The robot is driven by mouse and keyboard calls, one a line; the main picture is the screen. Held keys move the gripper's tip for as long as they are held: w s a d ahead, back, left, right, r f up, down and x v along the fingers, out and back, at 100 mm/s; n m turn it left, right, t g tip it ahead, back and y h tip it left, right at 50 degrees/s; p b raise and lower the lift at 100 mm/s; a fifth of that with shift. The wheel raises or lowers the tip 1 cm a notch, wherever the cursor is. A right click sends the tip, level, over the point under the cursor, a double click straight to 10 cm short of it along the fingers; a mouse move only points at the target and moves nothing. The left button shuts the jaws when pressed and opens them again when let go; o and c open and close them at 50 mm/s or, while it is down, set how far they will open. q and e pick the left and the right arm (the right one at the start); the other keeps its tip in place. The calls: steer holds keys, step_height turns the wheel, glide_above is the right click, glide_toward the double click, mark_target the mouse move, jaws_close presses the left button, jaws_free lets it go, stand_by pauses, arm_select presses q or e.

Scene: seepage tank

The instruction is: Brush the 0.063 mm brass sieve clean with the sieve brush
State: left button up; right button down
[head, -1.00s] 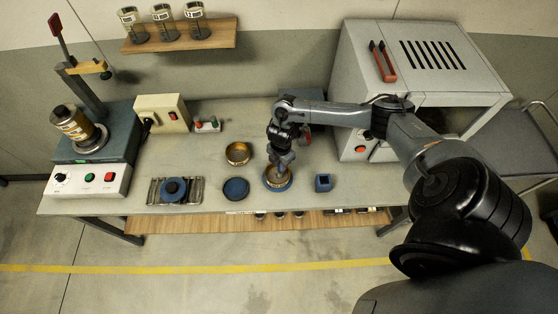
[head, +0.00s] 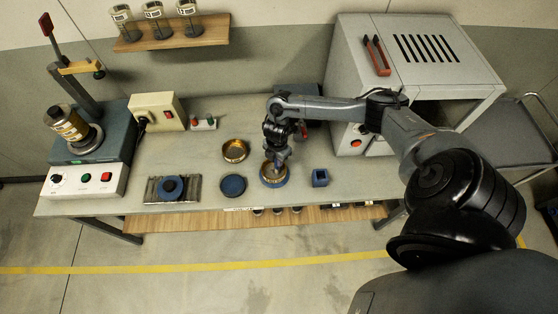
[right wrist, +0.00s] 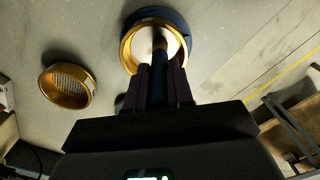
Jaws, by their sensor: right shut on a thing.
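A brass sieve (head: 269,181) sits on a dark blue round base at the front middle of the bench. It also shows in the right wrist view (right wrist: 126,48), with its rim toward me. My right gripper (head: 278,157) is over this sieve, pointing down. In the right wrist view, my right gripper (right wrist: 161,72) is shut on the dark blue handle of the sieve brush (right wrist: 160,58). The brush head is inside the sieve rim; whether the bristles touch the mesh I cannot tell. A second brass sieve (head: 235,151) with visible mesh lies behind and left. Size markings are unreadable. My left gripper is out of view.
A blue round dish (head: 233,186) is left of the sieve. A small blue square holder (head: 320,178) stands to its right. A grey oven (head: 410,60) bounds the right side. A blue round piece on a slatted plate (head: 171,188) and a shaker machine (head: 85,170) are left.

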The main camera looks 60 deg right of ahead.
steer(key=shift+w, duration=0.5)
steer(key=shift+d, duration=0.1)
steer(key=shift+s, duration=0.15)
steer(key=shift+s+r+p, duration=0.1)
steer(key=shift+s+p, duration=0.25)
steer(key=shift+s+a+p, duration=0.25)
steer(key=shift+s+p, duration=0.15)
steer(key=shift+s, duration=0.2)
steer(key=shift+w, duration=0.2)
